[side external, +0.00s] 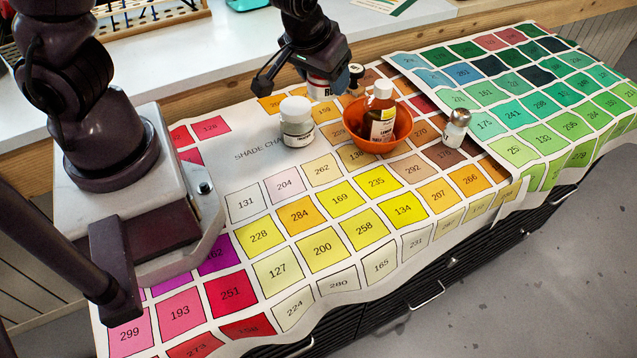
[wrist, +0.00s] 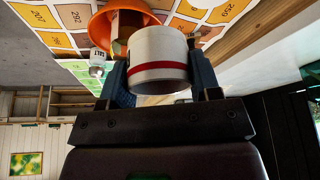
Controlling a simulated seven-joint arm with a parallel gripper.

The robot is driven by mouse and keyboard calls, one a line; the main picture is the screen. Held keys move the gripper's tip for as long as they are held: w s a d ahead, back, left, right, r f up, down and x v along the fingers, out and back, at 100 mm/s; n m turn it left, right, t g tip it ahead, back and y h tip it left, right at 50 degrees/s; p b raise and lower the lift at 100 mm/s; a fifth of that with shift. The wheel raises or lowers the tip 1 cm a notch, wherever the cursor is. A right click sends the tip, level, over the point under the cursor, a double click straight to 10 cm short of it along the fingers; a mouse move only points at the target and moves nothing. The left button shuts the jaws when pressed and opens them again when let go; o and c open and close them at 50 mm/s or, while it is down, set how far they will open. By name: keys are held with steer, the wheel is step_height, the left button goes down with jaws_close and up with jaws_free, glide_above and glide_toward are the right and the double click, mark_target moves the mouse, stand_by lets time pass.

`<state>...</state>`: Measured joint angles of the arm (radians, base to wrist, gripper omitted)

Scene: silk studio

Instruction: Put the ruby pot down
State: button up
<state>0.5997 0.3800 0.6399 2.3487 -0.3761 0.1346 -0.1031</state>
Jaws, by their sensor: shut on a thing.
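The ruby pot (side external: 320,88) is a white pot whose label begins "RU" in the side view. In the wrist view the pot (wrist: 158,58) is a white cylinder with a red band. My gripper (side external: 308,82) is shut on it, with a dark finger on either side; the fingers also show in the wrist view (wrist: 160,82). The pot is behind the white jar and left of the orange bowl, over the back part of the shade chart (side external: 262,147). My gripper hides its top. I cannot tell whether its base touches the chart.
A white jar (side external: 297,128) stands in front of the pot. The orange bowl (side external: 359,134) holds an amber bottle (side external: 382,108). A dark-capped bottle (side external: 356,76) is close on the pot's right. A small shaker (side external: 456,133) stands farther right. The chart's front is clear.

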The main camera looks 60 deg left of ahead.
mark_target(328, 98)
steer(key=w+d+r+m+h, duration=0.1)
steer(key=d+r+m+h, duration=0.1)
steer(key=d+m, duration=0.25)
steer(key=shift+s+a+f+m+h, duration=0.2)
steer(key=shift+a+f+m, duration=0.3)
steer(key=shift+f, duration=0.25)
steer(key=shift+s+a+f+m+h, duration=0.15)
steer(key=shift+a+f+m, duration=0.2)
steer(key=shift+f+m, duration=0.35)
steer(key=shift+s+a+f+m+h, duration=0.2)
steer(key=shift+a+f+m, duration=0.2)
steer(key=shift+f, duration=0.45)
steer(key=shift+s+f+m, duration=0.1)
steer(key=shift+f+m, duration=0.15)
steer(key=shift+s+d+f+m+h, duration=0.25)
steer(key=shift+d+f+m+h, duration=0.15)
steer(key=shift+m, duration=0.4)
steer(key=shift+s+d+f+m+g+h, duration=0.85)
steer(key=shift+s+d+f+m, duration=0.4)
steer(key=shift+s+d+m, duration=1.25)
steer(key=shift+m, duration=0.3)
steer(key=shift+w+d+f, duration=0.1)
steer(key=shift+w+f, duration=0.05)
steer(key=shift+f, duration=1.15)
steer(key=shift+w+d+f, duration=0.1)
steer(key=shift+d+f, duration=0.05)
steer(key=shift+f, duration=1.1)
steer(key=shift+w+d+f, duration=0.1)
steer(key=shift+w+f, duration=0.05)
steer(key=shift+f, duration=1.15)
